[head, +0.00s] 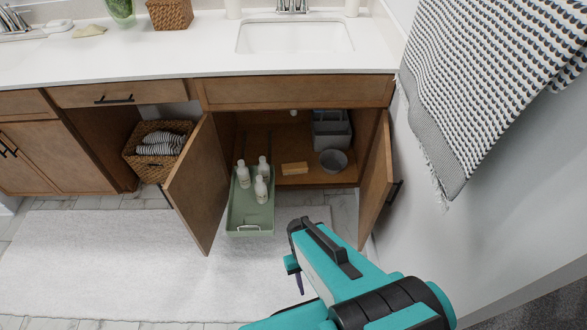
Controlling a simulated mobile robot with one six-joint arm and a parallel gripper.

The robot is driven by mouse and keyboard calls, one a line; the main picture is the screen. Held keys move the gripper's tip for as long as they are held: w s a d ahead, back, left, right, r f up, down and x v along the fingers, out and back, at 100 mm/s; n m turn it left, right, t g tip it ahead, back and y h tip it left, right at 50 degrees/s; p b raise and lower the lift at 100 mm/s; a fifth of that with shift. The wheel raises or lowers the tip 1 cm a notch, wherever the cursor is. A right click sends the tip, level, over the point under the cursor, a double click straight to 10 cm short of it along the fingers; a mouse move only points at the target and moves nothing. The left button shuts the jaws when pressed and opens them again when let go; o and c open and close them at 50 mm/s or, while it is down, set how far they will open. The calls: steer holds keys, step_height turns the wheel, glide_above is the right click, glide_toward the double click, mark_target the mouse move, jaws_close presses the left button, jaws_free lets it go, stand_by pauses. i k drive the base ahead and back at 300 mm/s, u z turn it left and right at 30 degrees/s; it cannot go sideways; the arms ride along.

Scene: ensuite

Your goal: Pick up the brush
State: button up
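Inside the open sink cabinet, a small tan block (295,168) lies on the cabinet floor. It may be the brush, but bristles are too small to make out. No other thing in view is clearly a brush. My gripper (299,284) is at the lower middle of the head view, in front of the cabinet and nearer the camera. A dark finger tip shows below my teal arm; the rest of the gripper is hidden by the arm, so I cannot tell whether it is open or shut.
A green tray (250,226) with several white bottles juts from the cabinet. A grey bowl (333,161) and grey caddy (331,135) stand right of the block. Open doors (197,182) (376,178) flank the opening. A towel (480,80) hangs right; a white rug (110,265) covers the floor.

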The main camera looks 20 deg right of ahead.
mark_target(292, 168)
steer(key=u, duration=0.05)
steer(key=i, duration=1.05)
steer(key=u, duration=0.25)
